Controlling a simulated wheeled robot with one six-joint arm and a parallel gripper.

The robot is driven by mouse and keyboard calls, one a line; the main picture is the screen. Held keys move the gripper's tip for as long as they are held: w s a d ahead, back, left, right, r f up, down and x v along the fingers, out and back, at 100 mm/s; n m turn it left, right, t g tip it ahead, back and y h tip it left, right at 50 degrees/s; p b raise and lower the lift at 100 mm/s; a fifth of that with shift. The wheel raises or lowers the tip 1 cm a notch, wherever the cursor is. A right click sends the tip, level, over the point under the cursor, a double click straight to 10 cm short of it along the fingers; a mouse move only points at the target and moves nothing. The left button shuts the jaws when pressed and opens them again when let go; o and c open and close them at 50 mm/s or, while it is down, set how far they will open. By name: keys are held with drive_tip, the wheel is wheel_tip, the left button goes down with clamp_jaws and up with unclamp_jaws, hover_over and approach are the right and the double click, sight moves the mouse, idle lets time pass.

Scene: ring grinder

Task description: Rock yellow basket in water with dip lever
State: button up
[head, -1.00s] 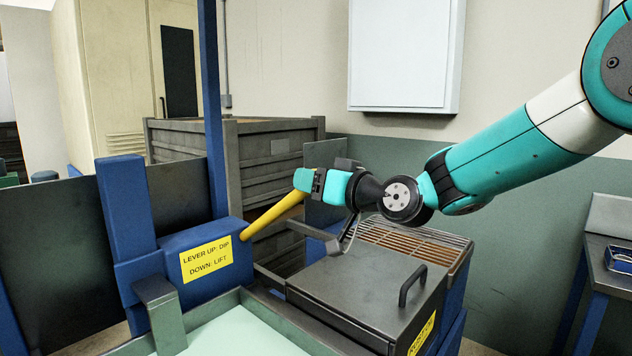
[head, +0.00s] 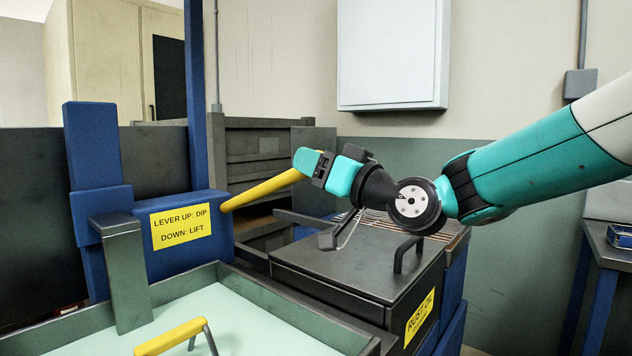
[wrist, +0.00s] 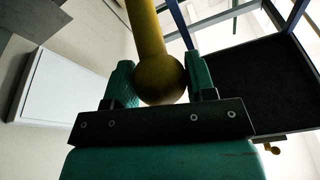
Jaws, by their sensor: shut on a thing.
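The yellow dip lever (head: 260,189) sticks out to the right from a blue housing (head: 215,206) and slants upward. Its label (head: 181,225) reads "LEVER UP: DIP, DOWN: LIFT". My gripper (head: 306,165) is shut on the lever's outer end. In the wrist view the lever's round knob (wrist: 160,80) sits between the two green fingers (wrist: 162,84). A yellow bar on a dark bracket (head: 172,336), likely the basket's handle, shows at the bottom edge above the pale green tank (head: 228,319). The rest of the basket is out of view.
A dark box with a handle (head: 340,272) and a yellow "RUST OIL" label stands right of the tank, below my arm. A grey crate (head: 240,150) stands behind. A blue post (head: 195,100) rises left of the lever.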

drive_tip(key=shift+t+y, duration=0.4)
drive_tip(key=shift+y, duration=0.1)
drive_tip(key=f+b, duration=0.1)
drive_tip(key=b, duration=0.1)
drive_tip(key=f+b, duration=0.1)
drive_tip(key=b, duration=0.1)
drive_tip(key=s+d+f+b, duration=0.1)
drive_tip(key=b, duration=0.1)
drive_tip(key=shift+f+b, duration=0.3)
drive_tip(key=shift+f, duration=0.1)
drive_tip(key=o, duration=1.2)
drive_tip(key=shift+o, duration=0.2)
drive_tip(key=shift+r, duration=0.1)
drive_tip(key=b+v, duration=0.6)
drive_tip(key=v, duration=1.1)
drive_tip(key=shift+d, duration=0.2)
drive_tip(key=shift+s, duration=0.1)
